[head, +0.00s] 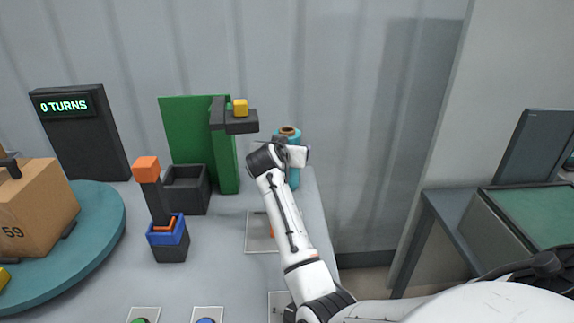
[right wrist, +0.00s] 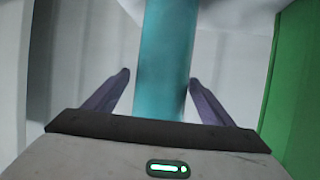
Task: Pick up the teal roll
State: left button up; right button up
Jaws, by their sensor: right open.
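The teal roll (head: 293,179) stands upright at the back right of the table in the head view, with a brown core at its top. My right gripper (head: 298,155) is at its upper part and hides some of it. In the right wrist view the teal roll (right wrist: 163,55) runs between the two purple fingers of my right gripper (right wrist: 159,78). The fingers are open, with a visible gap on the left side and a smaller one on the right. My left gripper is not in view.
A green panel (head: 187,130) with a dark arm (head: 241,122) bearing a yellow block stands left of the roll. A dark bin (head: 186,190), an orange-topped post (head: 148,170) and a teal turntable (head: 105,233) with a cardboard box (head: 45,205) are further left. A wall is close behind.

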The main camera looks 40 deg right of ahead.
jog(key=b+x, duration=0.1)
jog(key=x, duration=0.2)
jog(key=shift+f, duration=0.15)
jog(key=shift+c, duration=0.6)
jog(key=c, duration=1.4)
jog(key=shift+w, duration=0.1)
jog(key=shift+c, duration=0.7)
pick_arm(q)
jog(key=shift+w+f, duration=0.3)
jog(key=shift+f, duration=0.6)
